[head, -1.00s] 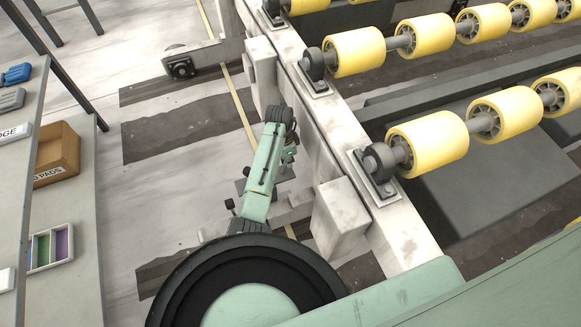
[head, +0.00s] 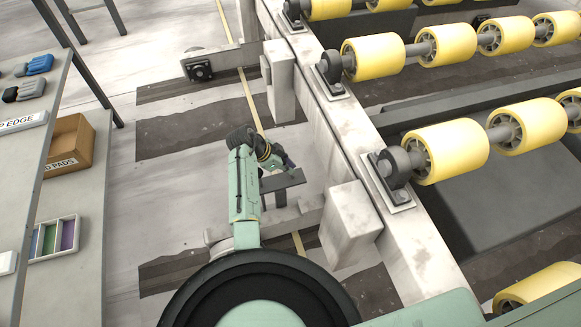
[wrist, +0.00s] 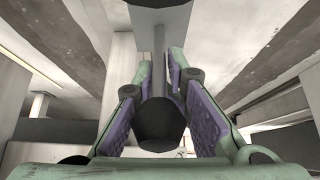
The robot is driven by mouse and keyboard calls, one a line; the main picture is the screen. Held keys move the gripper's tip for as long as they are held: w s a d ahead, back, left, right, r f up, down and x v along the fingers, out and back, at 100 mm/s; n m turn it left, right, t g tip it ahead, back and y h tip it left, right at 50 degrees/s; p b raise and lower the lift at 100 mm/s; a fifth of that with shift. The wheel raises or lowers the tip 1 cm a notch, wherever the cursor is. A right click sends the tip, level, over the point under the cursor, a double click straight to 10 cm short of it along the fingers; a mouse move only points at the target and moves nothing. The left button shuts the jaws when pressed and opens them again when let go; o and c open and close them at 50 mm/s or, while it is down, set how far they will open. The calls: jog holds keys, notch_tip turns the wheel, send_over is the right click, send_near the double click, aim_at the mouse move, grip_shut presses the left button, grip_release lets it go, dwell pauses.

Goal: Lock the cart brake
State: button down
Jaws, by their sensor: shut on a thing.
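The wrist view shows a dark rod with a round black end knob (wrist: 160,125), hanging from a dark block at the top. The rod and knob sit between the purple-padded fingers of my gripper (wrist: 160,95), which is shut on them. In the head view my gripper (head: 286,163) is small and partly hidden by my green arm, just above a dark flat bar (head: 284,182) low on the cart's side. The cart is a whitish frame (head: 330,130) carrying yellow rollers. The wheels under the bar are hidden.
A black wheel (head: 200,70) stands at the far end of a low beam. A pale block (head: 350,225) juts from the frame right of my arm. At left, a grey bench (head: 65,200) holds a cardboard bin (head: 70,145) and tray (head: 58,240). Floor between is clear.

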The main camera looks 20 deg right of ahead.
jog(key=shift+a+r, duration=0.2)
jog(key=shift+r, duration=0.05)
jog(key=c, duration=1.9)
grip_release()
jog(key=shift+r, duration=0.1)
jog(key=shift+o, duration=1.1)
jog(key=shift+a, duration=0.1)
jog(key=v, duration=1.2)
